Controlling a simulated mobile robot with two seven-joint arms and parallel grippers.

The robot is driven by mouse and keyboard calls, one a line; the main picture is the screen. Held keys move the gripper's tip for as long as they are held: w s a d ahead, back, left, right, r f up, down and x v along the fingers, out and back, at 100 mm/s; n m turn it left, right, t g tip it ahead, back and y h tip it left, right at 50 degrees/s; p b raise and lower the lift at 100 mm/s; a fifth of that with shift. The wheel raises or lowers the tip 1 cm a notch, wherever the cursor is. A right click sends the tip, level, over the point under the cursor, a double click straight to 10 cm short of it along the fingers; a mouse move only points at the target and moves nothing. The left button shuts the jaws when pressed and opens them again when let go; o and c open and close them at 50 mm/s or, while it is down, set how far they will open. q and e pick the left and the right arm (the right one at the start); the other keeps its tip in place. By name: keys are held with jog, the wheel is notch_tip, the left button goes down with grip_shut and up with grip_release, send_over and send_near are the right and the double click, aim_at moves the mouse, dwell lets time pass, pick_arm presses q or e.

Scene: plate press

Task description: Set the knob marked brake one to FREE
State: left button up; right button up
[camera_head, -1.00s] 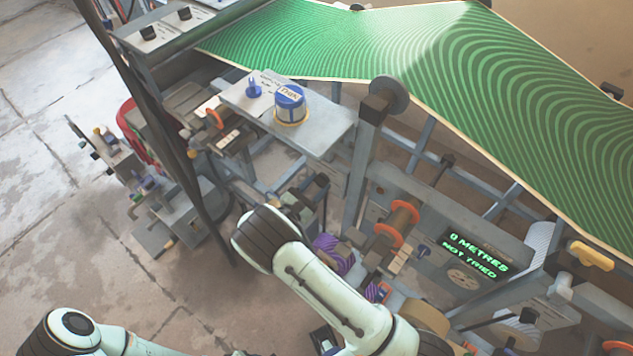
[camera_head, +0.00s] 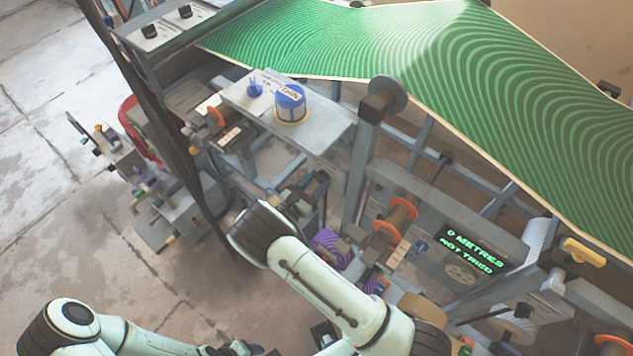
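Two black knobs, a nearer one (camera_head: 150,31) and a farther one (camera_head: 184,12), sit on a sloped grey panel (camera_head: 212,22) at the upper left. Their small markings are too small to read, so I cannot tell which is brake one or how either is set. My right arm reaches across the lower middle, well apart from the knobs. My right gripper (camera_head: 325,335) shows only as a dark part by the bottom edge, partly hidden by that arm. My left arm is at the bottom left; its gripper is not clearly seen.
A green patterned web (camera_head: 520,120) spans the top right. A blue-labelled tub (camera_head: 291,103) stands on a grey shelf (camera_head: 325,135). A display (camera_head: 470,250) reads "0 METRES NOT TRIED". A dark post (camera_head: 165,125) rises before the panel. Bare floor (camera_head: 60,240) lies at left.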

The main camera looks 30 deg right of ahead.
jog(key=o, duration=0.4)
jog(key=shift+c, duration=0.2)
pick_arm(q)
jog(key=shift+s+f+b, duration=0.5)
jog(key=shift+f+b, duration=0.3)
jog(key=shift+f, duration=0.1)
pick_arm(e)
jog(key=v, duration=1.3)
jog(key=shift+a, duration=0.25)
jog(key=shift+s, duration=0.1)
jog(key=shift+f, duration=0.1)
